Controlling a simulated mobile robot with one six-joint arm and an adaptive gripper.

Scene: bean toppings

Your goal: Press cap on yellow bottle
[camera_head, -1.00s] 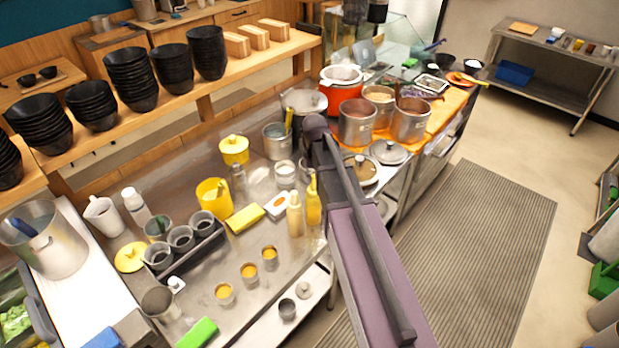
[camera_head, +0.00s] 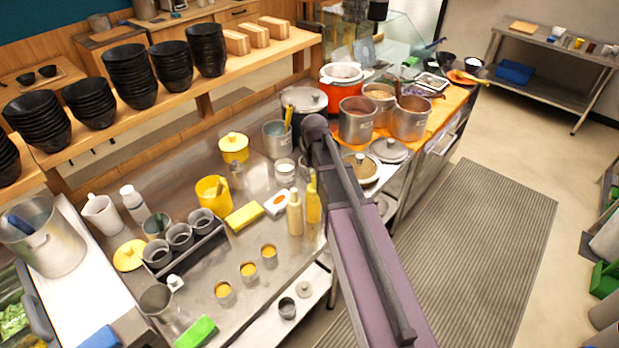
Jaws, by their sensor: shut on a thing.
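A yellow squeeze bottle (camera_head: 313,205) stands upright on the steel counter, close to the left side of my arm. Its narrow top is small in the picture, and I cannot tell whether a cap is seated on it. A paler cream-yellow bottle (camera_head: 295,218) stands upright just to its left. No separate loose cap can be made out. My arm crosses the middle of the view from the lower right up to a dark joint above the bottles. My gripper is hidden behind the arm, so its fingers and anything in them do not show.
A yellow sponge (camera_head: 244,216), a yellow cup (camera_head: 213,189) and a lidded yellow pot (camera_head: 234,147) stand left of the bottles. Small orange-filled cups (camera_head: 269,255) stand in front. Metal pots (camera_head: 357,122) stand behind the arm. Bare counter lies around the small cups.

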